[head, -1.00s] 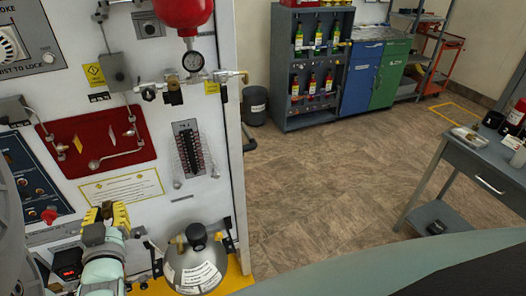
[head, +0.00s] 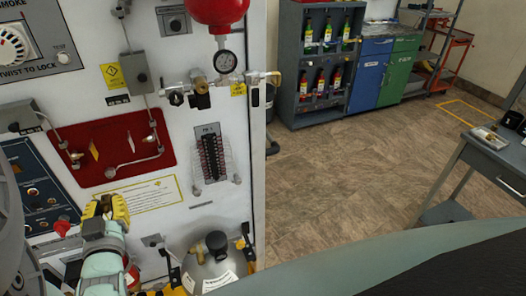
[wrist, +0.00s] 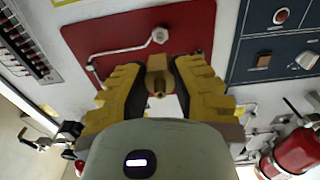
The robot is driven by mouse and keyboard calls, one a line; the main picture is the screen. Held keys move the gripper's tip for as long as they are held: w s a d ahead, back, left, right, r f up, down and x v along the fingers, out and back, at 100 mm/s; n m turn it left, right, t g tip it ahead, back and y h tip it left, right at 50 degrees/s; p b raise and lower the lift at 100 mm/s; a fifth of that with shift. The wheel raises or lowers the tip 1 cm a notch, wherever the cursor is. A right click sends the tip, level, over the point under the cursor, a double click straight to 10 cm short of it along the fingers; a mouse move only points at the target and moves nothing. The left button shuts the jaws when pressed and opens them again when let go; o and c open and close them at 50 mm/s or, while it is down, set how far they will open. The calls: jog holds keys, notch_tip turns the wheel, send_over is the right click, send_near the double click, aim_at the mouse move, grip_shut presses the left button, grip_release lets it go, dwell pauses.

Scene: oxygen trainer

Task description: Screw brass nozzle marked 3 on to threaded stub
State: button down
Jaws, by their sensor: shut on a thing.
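My gripper (wrist: 158,85) is shut on a small brass nozzle (wrist: 157,80), held between its yellow ridged fingers in the wrist view. Its marking cannot be read. In the head view my gripper (head: 106,207) is below the red panel (head: 126,170), in front of the white wall panel, and the nozzle is mostly hidden. The red panel carries bent metal pipes with fittings; one fitting (wrist: 160,35) shows just beyond the nozzle in the wrist view, apart from it. I cannot tell which fitting is the threaded stub.
A round tank (head: 202,268) stands low, right of my gripper. A blue control panel (head: 38,190) is at the left. Open floor (head: 350,180) lies to the right, with a grey table (head: 500,150) beyond.

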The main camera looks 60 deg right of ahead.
aim_at(110, 177)
jog(key=shift+f+b, duration=0.2)
jog(key=shift+b, duration=0.1)
jog(key=shift+w+r, duration=0.1)
jog(key=shift+b+x, duration=1.25)
jog(key=shift+x, duration=1.65)
jog(key=shift+b, duration=0.55)
jog(key=shift+b+x, duration=0.45)
jog(key=shift+x, duration=0.4)
